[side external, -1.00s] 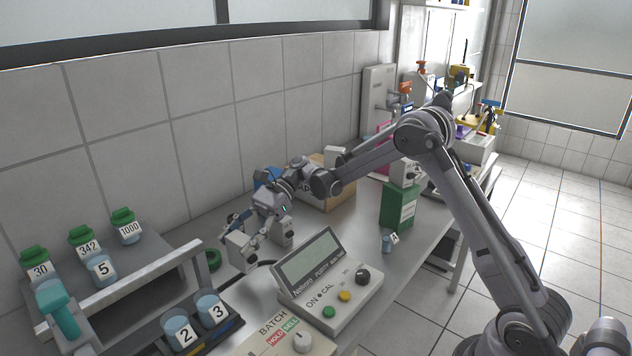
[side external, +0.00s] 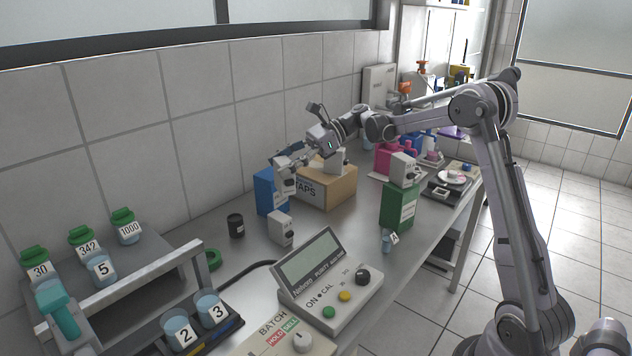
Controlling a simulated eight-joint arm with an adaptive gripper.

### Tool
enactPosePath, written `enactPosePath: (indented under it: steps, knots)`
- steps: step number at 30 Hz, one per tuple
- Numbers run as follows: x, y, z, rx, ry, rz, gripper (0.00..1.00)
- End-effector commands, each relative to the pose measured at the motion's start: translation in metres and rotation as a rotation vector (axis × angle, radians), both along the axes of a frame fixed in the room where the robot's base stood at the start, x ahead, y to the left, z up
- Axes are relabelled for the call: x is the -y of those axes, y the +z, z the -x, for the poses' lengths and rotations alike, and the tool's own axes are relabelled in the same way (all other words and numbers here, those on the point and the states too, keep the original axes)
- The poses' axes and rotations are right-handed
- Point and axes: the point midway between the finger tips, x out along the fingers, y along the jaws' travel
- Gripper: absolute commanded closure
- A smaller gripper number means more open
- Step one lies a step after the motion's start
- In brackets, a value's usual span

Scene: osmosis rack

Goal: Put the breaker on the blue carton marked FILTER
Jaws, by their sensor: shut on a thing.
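My gripper (side external: 287,165) is above the bench and shut on a light grey breaker (side external: 285,182). The held breaker overlaps the upper right part of the blue carton (side external: 266,192) in this view. I cannot tell whether it touches the carton or hangs in front of or above it. The carton stands upright against the left side of the brown box, its marking too small and covered to read. A second grey breaker (side external: 280,229) stands on the bench in front of the carton.
A brown CAPS box (side external: 328,187) carries another grey block (side external: 337,162). A green carton (side external: 397,207) carries another (side external: 403,168). A black jar (side external: 236,225) stands left of the breaker on the bench. The purity meter (side external: 330,283) is in front.

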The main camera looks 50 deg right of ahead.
Motion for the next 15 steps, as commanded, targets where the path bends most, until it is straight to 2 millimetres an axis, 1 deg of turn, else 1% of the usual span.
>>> enactPosePath:
  steps: [1,3,6,9,12,15]
  knots:
    - [0.018,0.012,-0.010,0.001,-0.095,-0.001,0.79]
    - [0.043,0.027,-0.023,0.001,-0.229,-0.002,0.79]
    - [0.079,0.048,-0.036,0.001,-0.400,-0.003,0.79]
    - [0.110,0.066,-0.043,0.002,-0.541,-0.003,0.79]
    - [0.133,0.080,-0.047,0.002,-0.643,-0.004,0.79]
    - [0.149,0.088,-0.048,0.002,-0.709,-0.004,0.79]
